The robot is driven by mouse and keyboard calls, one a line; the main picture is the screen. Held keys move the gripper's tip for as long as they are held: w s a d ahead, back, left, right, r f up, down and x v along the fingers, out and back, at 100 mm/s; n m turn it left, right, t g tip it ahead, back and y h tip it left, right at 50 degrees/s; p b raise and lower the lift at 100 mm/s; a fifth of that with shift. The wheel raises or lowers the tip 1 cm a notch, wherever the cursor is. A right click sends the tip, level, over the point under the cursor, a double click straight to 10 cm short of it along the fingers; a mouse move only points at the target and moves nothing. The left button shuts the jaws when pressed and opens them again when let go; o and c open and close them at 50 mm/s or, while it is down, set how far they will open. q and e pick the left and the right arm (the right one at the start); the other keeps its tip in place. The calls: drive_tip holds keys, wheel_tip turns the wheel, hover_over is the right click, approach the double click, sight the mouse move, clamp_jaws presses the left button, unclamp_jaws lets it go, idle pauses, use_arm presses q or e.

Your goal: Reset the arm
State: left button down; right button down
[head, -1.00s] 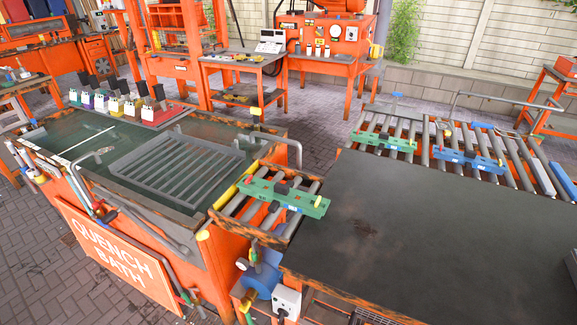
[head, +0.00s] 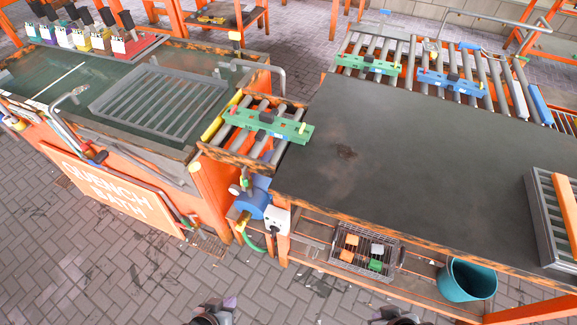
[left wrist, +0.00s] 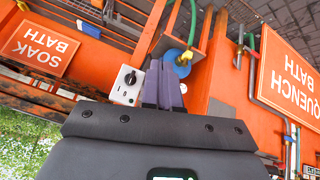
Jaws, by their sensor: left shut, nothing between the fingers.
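My left gripper (head: 222,304) shows at the bottom edge of the head view, over the brick paving in front of the benches. In the left wrist view its two purple-grey fingers (left wrist: 163,84) are together, with nothing between them. My right gripper (head: 394,315) is only just in view at the bottom edge, right of the left one, and its fingers are too cut off to judge. Both grippers are apart from the benches and everything on them.
The orange quench bath (head: 109,195) stands on the left. A dark-topped bench (head: 420,165) fills the right. A green beam (head: 268,126) lies on short rollers between them. Under the bench are a wire basket (head: 363,250) and a teal bucket (head: 466,281). Paving in front is open.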

use_arm(q)
drive_tip(key=s+a+r+m+g+y+p, duration=0.1)
drive_tip(key=s+a+r, duration=0.15)
drive_tip(key=r, duration=0.25)
drive_tip(key=s+a+r+g+y+p, duration=0.1)
drive_tip(key=s+a+r+g+y, duration=0.15)
drive_tip(key=r, duration=0.25)
wheel_tip(320, 180, up, 35)
drive_tip(key=p, duration=3.6)
wheel_tip(320, 180, down, 61)
drive_tip(key=b, duration=6.2)
drive_tip(key=shift+w+a+f+t+h, duration=0.2)
drive_tip(key=shift+a+t+h, duration=0.15)
drive_tip(key=shift+h, duration=0.1)
drive_tip(key=c, duration=1.8)
unclamp_jaws()
